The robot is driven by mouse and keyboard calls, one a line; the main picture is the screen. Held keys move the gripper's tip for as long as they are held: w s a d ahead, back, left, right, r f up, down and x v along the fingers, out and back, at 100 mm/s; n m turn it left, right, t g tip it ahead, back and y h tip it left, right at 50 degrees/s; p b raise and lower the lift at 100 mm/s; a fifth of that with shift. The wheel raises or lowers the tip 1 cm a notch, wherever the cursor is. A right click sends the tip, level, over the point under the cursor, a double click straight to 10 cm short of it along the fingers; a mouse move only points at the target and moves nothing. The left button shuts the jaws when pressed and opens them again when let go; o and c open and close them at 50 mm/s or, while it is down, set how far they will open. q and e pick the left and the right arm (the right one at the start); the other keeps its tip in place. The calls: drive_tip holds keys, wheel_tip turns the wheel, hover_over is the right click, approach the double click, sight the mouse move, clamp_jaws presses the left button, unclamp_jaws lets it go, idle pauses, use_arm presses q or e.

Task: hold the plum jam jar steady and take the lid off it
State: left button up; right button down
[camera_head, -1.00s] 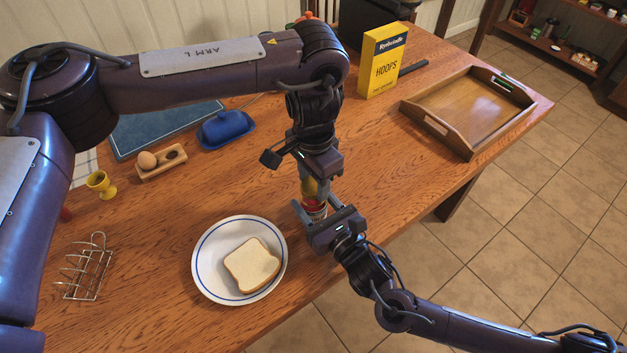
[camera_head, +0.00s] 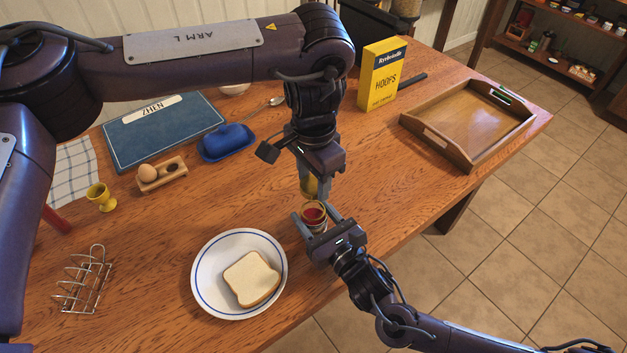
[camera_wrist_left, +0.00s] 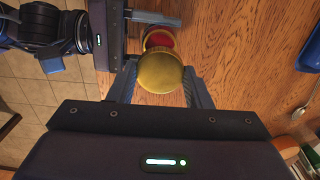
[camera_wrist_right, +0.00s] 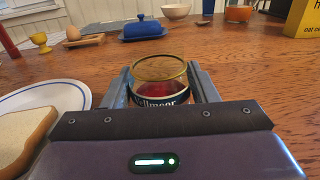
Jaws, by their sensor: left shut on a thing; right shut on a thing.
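The plum jam jar (camera_head: 314,219) stands upright with its mouth open and dark red jam showing. It also shows in the right wrist view (camera_wrist_right: 161,98), with a dark label partly hidden. My right gripper (camera_head: 316,216) is shut around the jar from the front right, one finger on each side. My left gripper (camera_head: 313,188) points down above the jar and is shut on the gold lid (camera_head: 308,186). In the left wrist view the round lid (camera_wrist_left: 160,73) sits between the fingers, apart from the jar (camera_wrist_left: 160,40).
A plate (camera_head: 212,292) with bread (camera_head: 251,279) lies left of the jar. A toast rack (camera_head: 84,280), egg holder (camera_head: 163,176) and blue butter dish (camera_head: 227,142) stand farther left. A yellow cereal box (camera_head: 382,74) and wooden tray (camera_head: 467,125) are at the back right.

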drive_tip(key=shift+c, duration=2.3)
unclamp_jaws()
